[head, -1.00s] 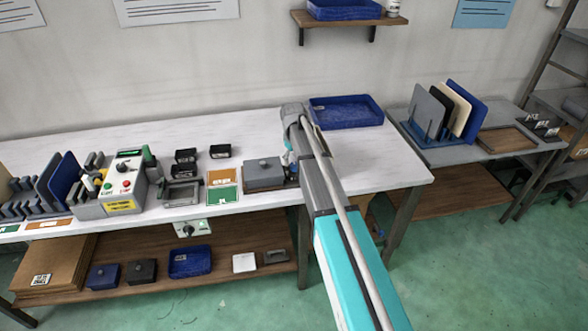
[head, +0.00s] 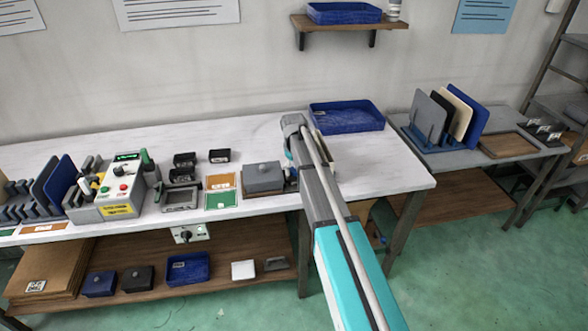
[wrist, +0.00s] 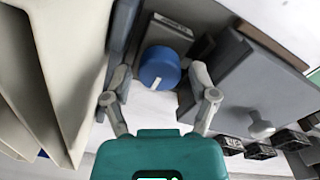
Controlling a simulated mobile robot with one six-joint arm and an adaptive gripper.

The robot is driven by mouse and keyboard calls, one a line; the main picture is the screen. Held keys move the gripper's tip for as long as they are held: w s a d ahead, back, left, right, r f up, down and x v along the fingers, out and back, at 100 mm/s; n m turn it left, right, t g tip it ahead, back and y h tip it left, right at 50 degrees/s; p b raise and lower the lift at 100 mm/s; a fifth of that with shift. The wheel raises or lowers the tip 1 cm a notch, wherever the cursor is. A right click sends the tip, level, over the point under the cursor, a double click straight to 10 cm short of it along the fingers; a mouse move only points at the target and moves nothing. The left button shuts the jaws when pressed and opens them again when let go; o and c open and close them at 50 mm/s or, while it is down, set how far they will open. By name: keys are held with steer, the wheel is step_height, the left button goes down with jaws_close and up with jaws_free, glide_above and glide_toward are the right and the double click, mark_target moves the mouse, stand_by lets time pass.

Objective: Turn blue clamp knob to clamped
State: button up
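The blue clamp knob (wrist: 161,68) shows in the wrist view with a white mark on its face, on or in front of a grey block (wrist: 197,50). My gripper (wrist: 160,78) is open, with one finger to the left of the knob and one to the right. Gaps show between the fingers and the knob, and I cannot tell whether the tips reach its depth. In the head view my arm (head: 322,180) hides the knob and the fingers.
A grey lidded box (head: 264,178) stands just left of my wrist and also shows close on the right in the wrist view (wrist: 250,85). Pale upright panels (wrist: 60,70) crowd the wrist view's left. A blue tray (head: 346,117) lies behind my arm.

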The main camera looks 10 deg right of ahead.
steer(key=c, duration=0.7)
steer(key=shift+a, duration=0.15)
steer(key=shift+c, duration=0.3)
